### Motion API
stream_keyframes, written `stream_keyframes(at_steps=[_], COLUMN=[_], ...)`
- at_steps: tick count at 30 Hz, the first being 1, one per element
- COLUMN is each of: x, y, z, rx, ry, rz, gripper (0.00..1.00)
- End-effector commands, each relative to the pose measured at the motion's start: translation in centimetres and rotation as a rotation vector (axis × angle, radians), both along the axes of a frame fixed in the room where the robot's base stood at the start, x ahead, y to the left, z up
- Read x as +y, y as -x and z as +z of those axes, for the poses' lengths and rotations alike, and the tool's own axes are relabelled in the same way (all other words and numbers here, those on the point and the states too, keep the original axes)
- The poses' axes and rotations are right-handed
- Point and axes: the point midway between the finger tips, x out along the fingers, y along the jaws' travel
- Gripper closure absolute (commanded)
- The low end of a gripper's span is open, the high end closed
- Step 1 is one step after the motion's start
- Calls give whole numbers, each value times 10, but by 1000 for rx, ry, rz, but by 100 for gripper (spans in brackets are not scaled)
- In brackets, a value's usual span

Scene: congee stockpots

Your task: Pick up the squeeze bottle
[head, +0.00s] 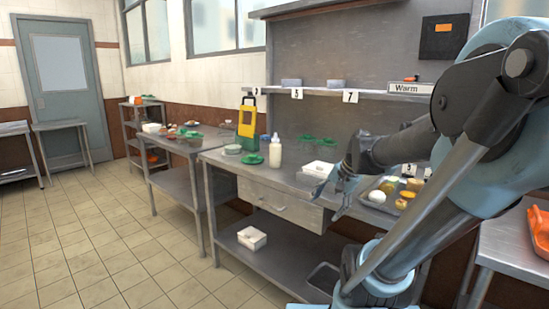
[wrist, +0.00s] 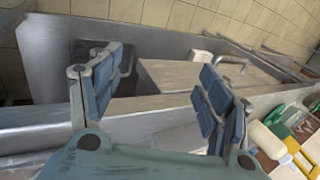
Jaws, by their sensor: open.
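The squeeze bottle (head: 275,152) is white with a pale nozzle. It stands upright on the steel counter (head: 262,175), near a green lid. In the wrist view a whitish bottle (wrist: 267,140) shows at the lower right, outside my fingers and beside a yellow thing. My gripper (head: 334,193) is at the counter's front edge, to the right of the bottle and apart from it. In the wrist view my gripper (wrist: 160,85) has its two blue-padded fingers spread with nothing between them.
A yellow and green upright item (head: 247,117) stands behind the bottle on the left. Green lids (head: 249,143) lie by it. A white box (head: 318,169) is between bottle and gripper. A tray with jars (head: 378,197) is on the right. A shelf (head: 330,92) runs above.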

Motion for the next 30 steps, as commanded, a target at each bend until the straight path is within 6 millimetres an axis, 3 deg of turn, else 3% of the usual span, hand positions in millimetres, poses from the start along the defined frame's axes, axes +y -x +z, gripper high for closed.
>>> stream_keyframes(at_steps=[12, 21, 24, 30], x=[50, 67, 69, 70], y=[-139, -241, -268, -301], z=[68, 104, 112, 120], rx=[183, 417, 496, 609], ry=[-520, -894, -997, -1123], rz=[-517, -837, -918, -1011], gripper=[29, 29, 29, 29])
